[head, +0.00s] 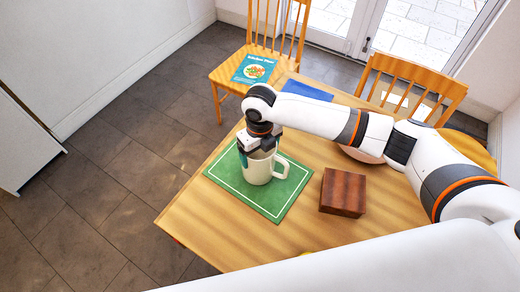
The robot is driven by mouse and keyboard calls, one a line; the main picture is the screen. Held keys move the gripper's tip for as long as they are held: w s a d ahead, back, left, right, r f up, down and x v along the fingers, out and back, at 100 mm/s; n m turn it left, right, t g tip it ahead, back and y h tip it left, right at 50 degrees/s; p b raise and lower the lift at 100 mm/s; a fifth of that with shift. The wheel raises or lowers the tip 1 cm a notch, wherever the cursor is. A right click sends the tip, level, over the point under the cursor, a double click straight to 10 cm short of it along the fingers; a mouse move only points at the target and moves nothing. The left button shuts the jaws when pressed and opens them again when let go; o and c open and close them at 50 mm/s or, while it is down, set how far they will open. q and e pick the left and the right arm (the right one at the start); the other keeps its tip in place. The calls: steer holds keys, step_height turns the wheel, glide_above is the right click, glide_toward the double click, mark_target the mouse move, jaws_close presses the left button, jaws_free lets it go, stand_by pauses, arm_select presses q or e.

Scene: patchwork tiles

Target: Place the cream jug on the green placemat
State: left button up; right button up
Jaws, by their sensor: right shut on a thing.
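The cream jug (258,173) is upright over the green placemat (262,203), near the placemat's middle. Its handle points to the right. I cannot tell whether its base touches the placemat. My right gripper (258,153) reaches down from above and is shut on the jug at its rim; its fingertips are partly hidden by the jug. The placemat is green with a white border line and lies flat at the table's left corner. My left gripper is not in view.
A dark red-brown wooden box (343,192) stands on the wooden table (240,250) right of the placemat. A blue flat item (307,90) lies at the far edge. A round pinkish thing (360,154) is partly hidden under my arm. A chair (256,62) holds a book (254,69).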

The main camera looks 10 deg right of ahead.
steer(key=o, duration=1.6)
steer(key=shift+f, duration=0.15)
steer(key=shift+o, duration=0.2)
step_height(320, 180, up, 12)
steer(key=b, duration=0.1)
steer(key=shift+r+b, duration=0.2)
steer(key=shift+b, duration=0.2)
